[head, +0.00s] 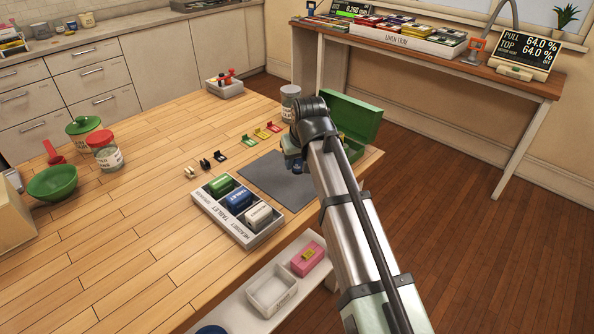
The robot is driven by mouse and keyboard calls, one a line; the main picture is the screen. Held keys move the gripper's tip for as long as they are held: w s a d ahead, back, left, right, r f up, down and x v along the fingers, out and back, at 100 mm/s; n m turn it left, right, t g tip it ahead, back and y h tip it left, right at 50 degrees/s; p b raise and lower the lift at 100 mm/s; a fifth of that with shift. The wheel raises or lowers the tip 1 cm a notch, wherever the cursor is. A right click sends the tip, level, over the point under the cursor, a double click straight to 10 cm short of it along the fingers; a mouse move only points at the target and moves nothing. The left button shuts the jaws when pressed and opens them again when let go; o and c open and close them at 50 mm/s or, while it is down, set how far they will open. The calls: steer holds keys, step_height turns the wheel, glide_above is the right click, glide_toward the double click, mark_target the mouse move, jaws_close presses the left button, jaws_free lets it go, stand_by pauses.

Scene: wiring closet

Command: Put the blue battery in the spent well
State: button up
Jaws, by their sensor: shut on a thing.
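My gripper (291,160) is over the back right of the table, beside the dark grey mat, largely hidden behind my own arm. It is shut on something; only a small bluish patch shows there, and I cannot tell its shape. I cannot tell whether this blue block is the battery. No label reading "spent" is legible, so I cannot identify the spent well.
A grey mat (262,181) lies beside the tray. An open green box (352,116) and a grey-lidded jar (290,98) stand near my arm. Small coloured clips (260,133) line the table.

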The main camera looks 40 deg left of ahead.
step_height(320, 180, up, 4)
steer(key=shift+f, duration=0.15)
steer(key=shift+w+r, duration=0.15)
steer(key=shift+r, duration=0.1)
steer(key=shift+w+d+r, duration=0.15)
steer(key=shift+w+d, duration=0.05)
steer(key=shift+d, duration=0.05)
steer(key=w+a, duration=0.5)
steer(key=w, duration=0.5)
steer(key=w+a, duration=0.5)
steer(key=w, duration=0.5)
steer(key=shift+y, duration=0.3)
steer(key=shift+w+d+f, duration=0.1)
steer(key=shift+f, duration=2.3)
steer(key=shift+w+d+f, duration=0.1)
steer(key=shift+f, duration=2.25)
steer(key=shift+f, duration=0.15)
